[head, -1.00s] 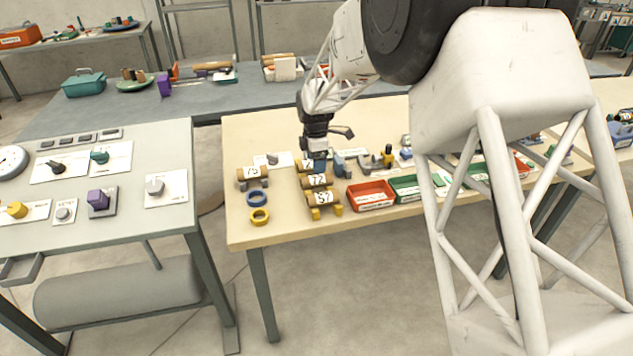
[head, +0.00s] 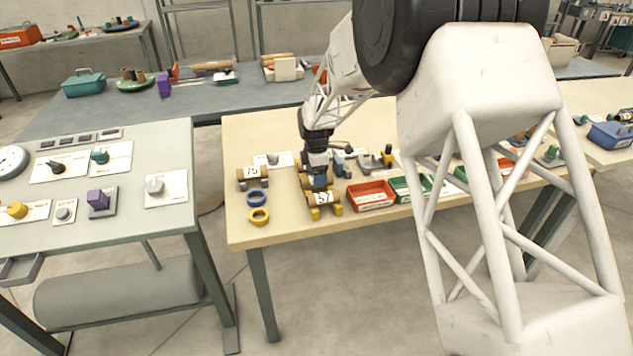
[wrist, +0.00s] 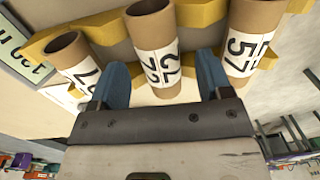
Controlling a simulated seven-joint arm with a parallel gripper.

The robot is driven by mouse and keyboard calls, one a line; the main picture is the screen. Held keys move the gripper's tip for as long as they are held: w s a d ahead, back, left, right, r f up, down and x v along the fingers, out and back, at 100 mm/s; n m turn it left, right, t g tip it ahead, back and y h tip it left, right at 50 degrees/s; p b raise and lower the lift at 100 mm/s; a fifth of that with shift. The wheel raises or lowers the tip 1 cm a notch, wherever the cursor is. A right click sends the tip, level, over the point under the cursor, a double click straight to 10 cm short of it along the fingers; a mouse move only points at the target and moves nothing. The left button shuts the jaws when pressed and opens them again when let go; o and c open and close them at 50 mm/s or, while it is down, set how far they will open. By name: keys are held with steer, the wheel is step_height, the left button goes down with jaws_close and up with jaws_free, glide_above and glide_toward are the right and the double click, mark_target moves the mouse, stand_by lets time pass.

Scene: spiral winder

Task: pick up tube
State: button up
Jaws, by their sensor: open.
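Cardboard tubes with white number labels lie in holders on the wooden table. In the wrist view, the tube labelled 72 (wrist: 156,62) lies between the two blue fingers of my gripper (wrist: 163,80), which stand apart on either side of it. I cannot tell whether they touch it. The tube labelled 57 (wrist: 245,50) is to the right and another tube (wrist: 75,58) is to the left. In the head view, my gripper (head: 319,178) points down just behind tube 57 (head: 323,198) and hides most of tube 72. Tube 75 (head: 252,172) sits apart at the left.
Yellow holders (head: 337,210) support tube 57. A red bin (head: 370,195) and a green bin (head: 407,188) stand to the right. The table's front left corner is clear.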

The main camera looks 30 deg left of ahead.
steer(key=shift+f, duration=1.25)
steer(key=c, duration=1)
steer(key=shift+r, duration=0.1)
steer(key=shift+r, duration=0.7)
step_height(320, 180, up, 2)
steer(key=shift+r, duration=0.1)
steer(key=s+d, duration=0.3)
steer(key=s, duration=0.1)
steer(key=s+d, duration=0.4)
steer(key=s+d+r, duration=0.1)
steer(key=s+d, duration=0.2)
steer(key=s, duration=0.1)
steer(key=shift+d+r, duration=0.1)
steer(key=shift+d, duration=0.3)
